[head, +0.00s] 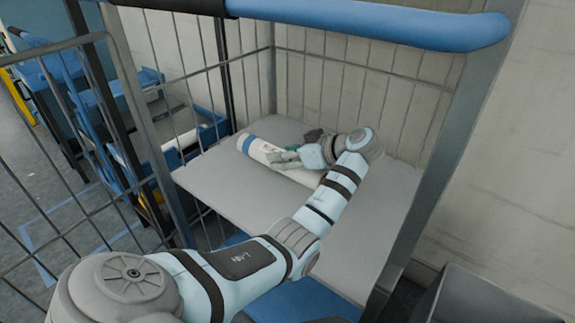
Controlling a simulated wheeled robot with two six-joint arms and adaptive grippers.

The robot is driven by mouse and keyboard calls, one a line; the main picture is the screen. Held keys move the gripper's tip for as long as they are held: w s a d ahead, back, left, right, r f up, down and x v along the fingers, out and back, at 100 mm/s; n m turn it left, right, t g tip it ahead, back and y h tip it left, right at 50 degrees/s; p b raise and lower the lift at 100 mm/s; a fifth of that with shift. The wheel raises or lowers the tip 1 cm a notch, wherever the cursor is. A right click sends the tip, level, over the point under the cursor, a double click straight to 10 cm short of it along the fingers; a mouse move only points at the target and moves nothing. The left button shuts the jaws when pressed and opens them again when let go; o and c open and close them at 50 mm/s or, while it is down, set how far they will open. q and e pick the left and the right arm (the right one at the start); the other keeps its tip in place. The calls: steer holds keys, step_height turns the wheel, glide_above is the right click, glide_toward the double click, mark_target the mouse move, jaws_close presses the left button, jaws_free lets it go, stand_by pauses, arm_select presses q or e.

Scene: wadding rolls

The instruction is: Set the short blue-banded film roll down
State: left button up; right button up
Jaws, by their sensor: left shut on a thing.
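The film roll (261,150) is a white cylinder with a blue band near its left end. It lies level, slanting from upper left to lower right, over the grey shelf (215,175) of a wire cage trolley. I cannot tell whether it rests on the shelf or is held just above it. My left gripper (286,160) reaches over the roll from the right and is shut on it near its middle. The gripper and wrist hide part of the roll and its right end. My right gripper is not in view.
Wire mesh sides (340,85) stand behind and to the left of the shelf. Blue crates (205,130) stand beyond the left mesh. A dark grey bin (490,300) is at the lower right. The shelf's front right is bare.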

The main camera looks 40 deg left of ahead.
mark_target(307, 172)
arm_select(q)
step_height(307, 172, down, 6)
steer(key=shift+r+b, duration=0.1)
steer(key=shift+b, duration=0.85)
steer(key=shift+d+r, duration=0.1)
steer(key=o, duration=1.6)
steer(key=shift+o, duration=0.2)
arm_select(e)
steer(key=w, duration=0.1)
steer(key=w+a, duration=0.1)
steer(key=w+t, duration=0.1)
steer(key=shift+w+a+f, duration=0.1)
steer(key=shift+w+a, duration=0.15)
arm_select(q)
steer(key=p+v, duration=0.2)
steer(key=v, duration=0.5)
steer(key=shift+d+r+p, duration=0.15)
steer(key=shift+d+p, duration=0.1)
steer(key=shift+p, duration=0.05)
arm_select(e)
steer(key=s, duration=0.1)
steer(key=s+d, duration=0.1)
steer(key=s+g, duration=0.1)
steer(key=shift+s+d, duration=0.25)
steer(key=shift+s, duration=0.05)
arm_select(q)
steer(key=shift+a, duration=0.1)
